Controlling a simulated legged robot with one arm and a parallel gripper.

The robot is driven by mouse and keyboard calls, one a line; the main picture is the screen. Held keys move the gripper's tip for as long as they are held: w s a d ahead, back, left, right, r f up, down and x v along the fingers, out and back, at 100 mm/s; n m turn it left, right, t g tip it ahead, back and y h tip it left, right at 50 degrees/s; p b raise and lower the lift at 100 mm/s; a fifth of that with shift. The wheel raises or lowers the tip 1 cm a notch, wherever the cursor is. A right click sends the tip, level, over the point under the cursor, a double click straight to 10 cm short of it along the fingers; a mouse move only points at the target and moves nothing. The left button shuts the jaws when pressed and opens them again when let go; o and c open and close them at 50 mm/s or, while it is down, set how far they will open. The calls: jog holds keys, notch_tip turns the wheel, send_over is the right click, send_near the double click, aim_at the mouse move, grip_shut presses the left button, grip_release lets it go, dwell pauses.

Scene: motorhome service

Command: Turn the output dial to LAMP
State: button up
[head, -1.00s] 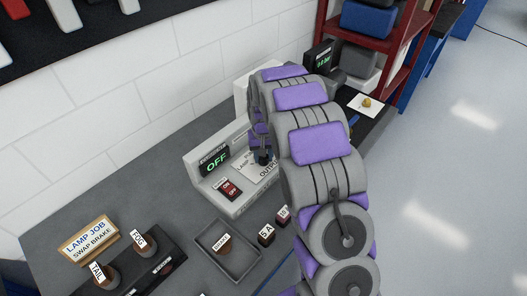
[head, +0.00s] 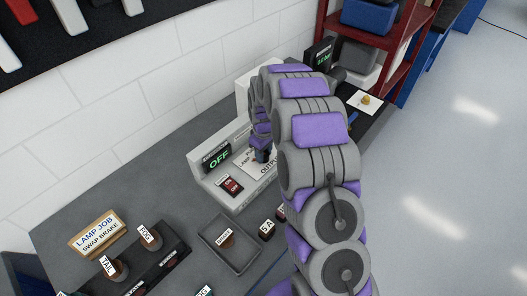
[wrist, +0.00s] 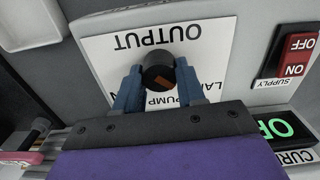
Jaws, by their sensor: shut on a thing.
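The output dial (wrist: 158,68) is a dark round knob with an orange mark, on a white plate (wrist: 112,52) lettered OUTPUT in the wrist view, where the picture is upside down. PUMP and part of LAMP show on the plate; the rest of the lettering is hidden. My gripper (wrist: 158,82) has its two blue fingers on either side of the knob and is shut on it. In the head view my gripper (head: 262,156) is at the grey supply unit (head: 213,186), and my arm hides the dial. Which word the mark points to, I cannot tell.
A red ON/OFF supply switch (head: 230,185) and a green OFF display (head: 218,158) are close beside the dial. A grey tray (head: 228,243) with a labelled knob-like part stands in front. A LAMP JOB, SWAP BRAKE sign (head: 97,234) is at left.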

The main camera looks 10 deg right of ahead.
dwell(0.4)
jog(key=o, duration=1)
jog(key=shift+o, duration=0.2)
jog(key=shift+r, duration=0.1)
notch_tip(320, 180, up, 17)
jog(key=p, duration=0.1)
